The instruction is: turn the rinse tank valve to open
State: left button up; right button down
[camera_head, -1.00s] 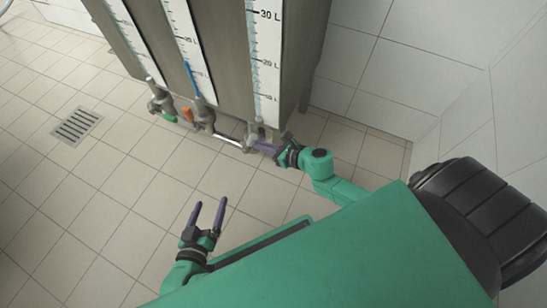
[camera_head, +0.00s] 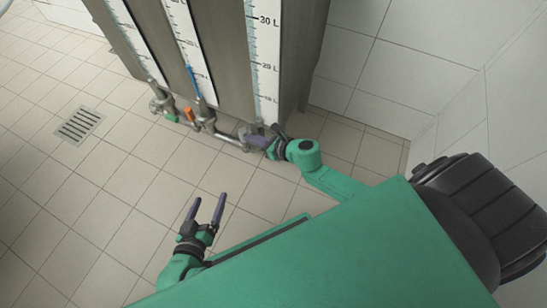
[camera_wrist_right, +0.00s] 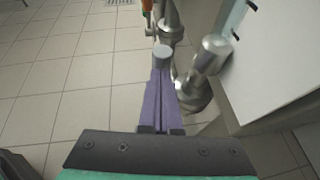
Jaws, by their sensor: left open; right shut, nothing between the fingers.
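A steel tank unit (camera_head: 228,50) with several litre gauges stands at the back. Along its foot run steel valves, one with a green handle (camera_head: 171,118) and one with an orange handle (camera_head: 189,114). The rightmost valve (camera_head: 243,133) is partly hidden by my right gripper (camera_head: 259,140), whose purple fingers are shut and empty beside it. In the right wrist view, the shut fingers (camera_wrist_right: 162,76) reach a round grey end piece (camera_wrist_right: 162,51), with steel valve body (camera_wrist_right: 190,97) close on the right; contact cannot be told. My left gripper (camera_head: 207,202) is open and empty, above the floor.
A floor drain (camera_head: 79,125) lies at the left. Tiled walls close off the right side (camera_head: 400,80). The tiled floor left of my left gripper is clear. A steel pipe (camera_head: 228,138) runs low between the middle and right valves.

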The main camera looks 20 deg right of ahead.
jog(key=shift+w+a+r, duration=0.15)
jog(key=shift+w+r, duration=0.05)
jog(key=shift+r, duration=0.05)
pick_arm(q)
jog(key=r+p, duration=0.3)
jog(key=shift+a+r+g, duration=0.1)
jog(key=shift+a+g, duration=0.1)
jog(key=shift+g, duration=0.2)
pick_arm(e)
jog(key=v, duration=1.4)
jog(key=shift+s+d, duration=0.25)
jog(key=shift+s, duration=0.2)
pick_arm(q)
jog(key=shift+d, duration=0.1)
pick_arm(e)
jog(key=shift+f, duration=0.15)
